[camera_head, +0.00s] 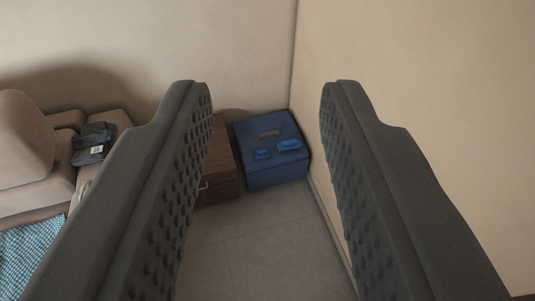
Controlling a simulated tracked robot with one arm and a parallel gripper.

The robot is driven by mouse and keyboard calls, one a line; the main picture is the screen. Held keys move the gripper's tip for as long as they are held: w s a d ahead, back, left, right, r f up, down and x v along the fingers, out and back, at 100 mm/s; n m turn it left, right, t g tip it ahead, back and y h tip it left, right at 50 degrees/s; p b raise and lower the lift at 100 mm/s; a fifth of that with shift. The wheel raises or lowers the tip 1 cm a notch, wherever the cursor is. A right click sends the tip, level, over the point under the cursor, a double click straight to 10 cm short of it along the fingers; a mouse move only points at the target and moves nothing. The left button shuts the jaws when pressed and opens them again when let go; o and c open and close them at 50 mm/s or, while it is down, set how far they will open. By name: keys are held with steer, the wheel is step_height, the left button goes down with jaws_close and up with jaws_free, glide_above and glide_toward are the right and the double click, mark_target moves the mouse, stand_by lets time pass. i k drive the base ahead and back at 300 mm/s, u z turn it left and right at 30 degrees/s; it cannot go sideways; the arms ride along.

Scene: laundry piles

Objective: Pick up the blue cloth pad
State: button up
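My gripper (266,90) is wide open, with its two dark studded fingers on either side of the view and nothing between them. Ahead and below, in the corner, a blue box (277,176) stands on the floor. On its top lie two small bright blue things, a smaller one (263,154) at left and a larger one (290,145) at right. Either may be the blue cloth pad; they are too small to tell. A brown item (269,133) lies behind them. My gripper is well short of the box and touches nothing.
A dark brown cabinet (222,165) stands left of the box, partly behind the left finger. A beige sofa (40,192) at left holds a dark folded garment (93,143). A blue checked cloth (28,257) lies at lower left. Walls close off the back and right. Floor (262,250) in front is clear.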

mark_target(261, 154)
steer(key=i, duration=0.95)
steer(key=u, duration=0.05)
